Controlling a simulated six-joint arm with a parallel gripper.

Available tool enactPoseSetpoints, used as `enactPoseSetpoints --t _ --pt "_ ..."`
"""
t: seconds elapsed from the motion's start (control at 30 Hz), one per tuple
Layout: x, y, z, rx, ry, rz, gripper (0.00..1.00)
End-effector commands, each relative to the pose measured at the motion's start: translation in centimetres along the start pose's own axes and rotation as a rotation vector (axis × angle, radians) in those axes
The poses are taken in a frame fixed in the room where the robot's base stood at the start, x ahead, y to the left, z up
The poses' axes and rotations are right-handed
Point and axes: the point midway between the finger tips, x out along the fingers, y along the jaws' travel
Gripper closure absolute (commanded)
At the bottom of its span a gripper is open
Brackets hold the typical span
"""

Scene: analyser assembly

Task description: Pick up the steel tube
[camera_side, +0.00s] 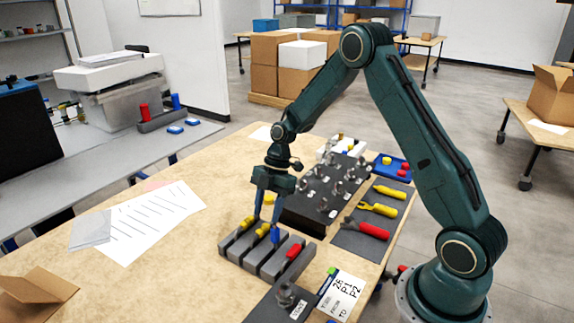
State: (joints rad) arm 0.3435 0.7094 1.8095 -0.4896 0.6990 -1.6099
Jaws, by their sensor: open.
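My gripper (267,224) points down, open, over a grey slotted rack (262,268) near the table's front. Its fingers reach down to the rack, close to a yellow-capped piece (262,230) in it. Another yellow piece (247,222) and a red piece (294,251) also lie in the rack. I cannot make out for certain which piece is the steel tube. Several small metallic parts stand on a black block (322,200) right of my gripper. One metallic part (285,296) stands on a dark plate at the front. I cannot tell whether my fingers touch anything.
Yellow- and red-handled tools (374,230) lie on a dark mat at the right. A blue tray (391,168) stands behind them. A printed label card (340,294) is at the front right. Papers (150,222) lie on the left, with an open cardboard box (36,296) in front.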

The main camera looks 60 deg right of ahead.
Motion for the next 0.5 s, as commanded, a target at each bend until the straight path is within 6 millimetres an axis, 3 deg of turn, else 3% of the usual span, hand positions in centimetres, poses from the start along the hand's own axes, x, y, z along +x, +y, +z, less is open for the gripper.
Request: enactPoseSetpoints --t 0.3,0.5 --pt "3.6 0.2 0.0 0.001 0.001 -0.001 0.57" --pt "4.5 0.2 0.0 0.001 0.000 0.001 0.57"
